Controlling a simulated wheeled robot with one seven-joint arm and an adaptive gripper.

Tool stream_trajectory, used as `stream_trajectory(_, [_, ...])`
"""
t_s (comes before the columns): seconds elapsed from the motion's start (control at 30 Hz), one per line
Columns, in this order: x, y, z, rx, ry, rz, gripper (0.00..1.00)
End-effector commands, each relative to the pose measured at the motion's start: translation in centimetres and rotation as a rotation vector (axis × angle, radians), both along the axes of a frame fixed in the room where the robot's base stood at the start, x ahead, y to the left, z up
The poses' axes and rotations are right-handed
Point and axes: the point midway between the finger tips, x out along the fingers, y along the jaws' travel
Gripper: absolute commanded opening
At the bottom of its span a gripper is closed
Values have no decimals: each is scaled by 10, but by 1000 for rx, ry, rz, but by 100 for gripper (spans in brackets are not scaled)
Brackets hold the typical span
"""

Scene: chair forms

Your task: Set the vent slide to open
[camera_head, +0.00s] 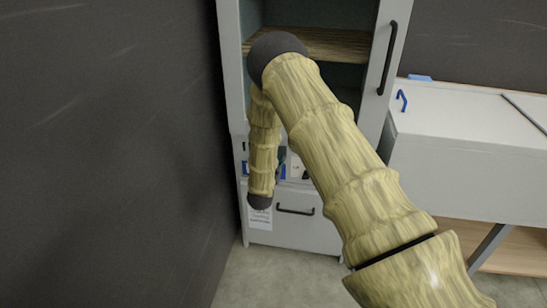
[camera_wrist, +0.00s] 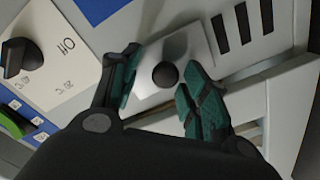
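In the wrist view, a round black knob (camera_wrist: 165,75) stands on a bright metal plate (camera_wrist: 192,48), which looks like the vent slide. Dark vent slots (camera_wrist: 243,22) lie to the upper right of the plate. My gripper (camera_wrist: 162,66) is open, with one teal-padded finger on each side of the knob. Gaps show between the fingers and the knob; I cannot tell how deep the fingertips reach. In the head view my arm hides most of the panel area, and the gripper is not clearly seen.
A black dial (camera_wrist: 18,58) on a white plate marked "Off" and a green control (camera_wrist: 14,122) lie left of the gripper. A white chest (camera_head: 460,160) stands right; a dark wall (camera_head: 110,150) is left.

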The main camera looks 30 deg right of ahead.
Motion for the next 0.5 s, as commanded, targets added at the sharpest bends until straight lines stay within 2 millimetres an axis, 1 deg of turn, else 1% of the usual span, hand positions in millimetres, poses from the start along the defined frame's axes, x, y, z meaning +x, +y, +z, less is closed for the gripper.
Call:
stream_trajectory(0.13, [0, 1, 0, 0, 0, 1, 46])
stream_trajectory(0.27, [-7, 7, 0, 0, 1, 1, 46])
stream_trajectory(0.37, [-18, 16, 0, 0, 2, 0, 46])
stream_trajectory(0.5, [-38, 32, 0, 1, 2, 1, 46])
